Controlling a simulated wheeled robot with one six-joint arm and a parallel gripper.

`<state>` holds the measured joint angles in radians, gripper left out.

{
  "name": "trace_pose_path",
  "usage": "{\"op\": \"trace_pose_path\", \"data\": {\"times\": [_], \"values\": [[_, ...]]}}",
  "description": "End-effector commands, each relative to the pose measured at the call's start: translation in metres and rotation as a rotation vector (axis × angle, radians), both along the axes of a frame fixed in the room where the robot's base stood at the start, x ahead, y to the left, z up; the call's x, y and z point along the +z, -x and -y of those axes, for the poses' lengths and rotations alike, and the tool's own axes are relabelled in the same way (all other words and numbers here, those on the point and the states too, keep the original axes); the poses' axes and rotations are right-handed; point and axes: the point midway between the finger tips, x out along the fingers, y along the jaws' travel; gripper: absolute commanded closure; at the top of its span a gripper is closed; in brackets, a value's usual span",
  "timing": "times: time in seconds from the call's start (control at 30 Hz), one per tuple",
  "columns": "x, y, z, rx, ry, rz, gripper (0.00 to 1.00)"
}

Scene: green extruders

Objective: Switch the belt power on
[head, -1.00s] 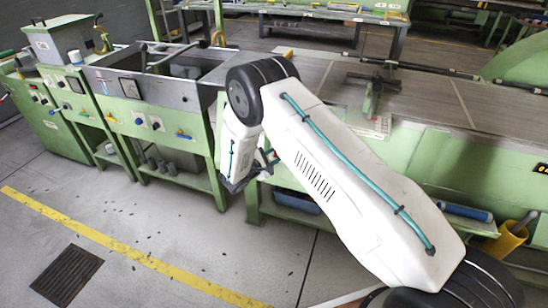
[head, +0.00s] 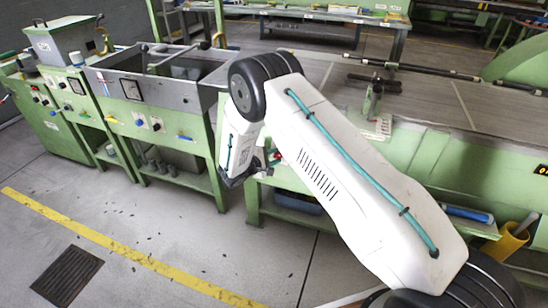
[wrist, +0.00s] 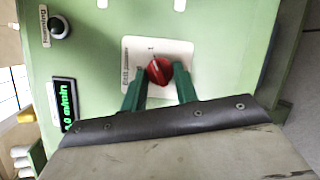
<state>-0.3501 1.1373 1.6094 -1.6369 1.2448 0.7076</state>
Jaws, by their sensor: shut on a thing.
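The red belt power knob (wrist: 159,71) sits on a white plate (wrist: 133,49) on the green machine panel in the wrist view. The plate carries small printed text and a "1" mark beside the knob. My gripper (wrist: 159,79) has its two green fingers on either side of the knob, shut on it. In the head view my gripper (head: 234,181) is at the front of the green machine, partly hidden by my white arm; the knob cannot be made out clearly there.
A lit green display (wrist: 66,105) reading in m/min and a black knob (wrist: 59,27) are left of the plate. A green post with dark handles (head: 375,92) stands on the grey bench top (head: 430,95). The floor (head: 190,245) in front is open.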

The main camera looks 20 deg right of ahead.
Motion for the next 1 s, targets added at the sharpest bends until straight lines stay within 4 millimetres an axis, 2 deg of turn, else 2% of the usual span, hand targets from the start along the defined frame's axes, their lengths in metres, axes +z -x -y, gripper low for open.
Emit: {"op": "trace_pose_path", "data": {"times": [0.07,0.1,0.13,0.17,0.47,0.57,0.8,1.0], "values": [[0.0,0.0,0.0,-0.001,0.0,-0.001,0.93],[0.0,0.0,0.0,-0.001,0.0,-0.001,0.59],[0.0,0.0,0.0,-0.001,0.0,-0.001,0.51],[0.0,0.0,0.0,-0.001,0.0,-0.001,0.49],[0.0,0.001,-0.002,0.0,0.0,-0.001,0.49],[0.003,0.006,-0.011,0.002,-0.001,-0.001,0.49],[0.014,0.026,-0.045,0.003,0.001,-0.001,0.49],[0.02,0.037,-0.062,0.0,0.0,0.0,0.49]]}}
